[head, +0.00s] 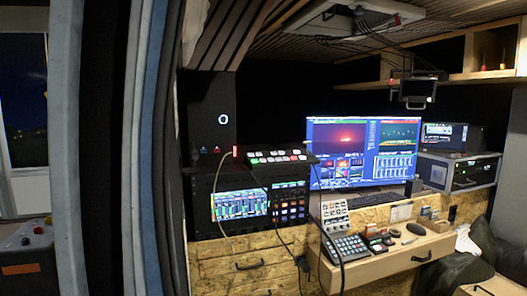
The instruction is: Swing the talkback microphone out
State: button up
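I cannot pick out the talkback microphone for certain. A small upright red-tipped piece (235,152) stands at the left end of the switcher panel (277,156), and it is too small to tell whether it is a microphone. A thin pale cable (214,190) curves down in front of the rack near it. A dark device with a small red light (415,92) hangs from the ceiling at the upper right. My gripper is not in view.
Curtains (145,150) hang close on the left. A wide monitor (362,150) stands behind the wooden desk. A control pad (345,248) and small items lie on a pulled-out drawer (385,264). Dark bags (465,272) lie at the lower right.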

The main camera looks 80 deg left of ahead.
aim_at(194, 155)
jog(key=i, duration=1.2)
jog(key=u, duration=4.1)
jog(key=i, duration=1.05)
jog(key=z, duration=0.3)
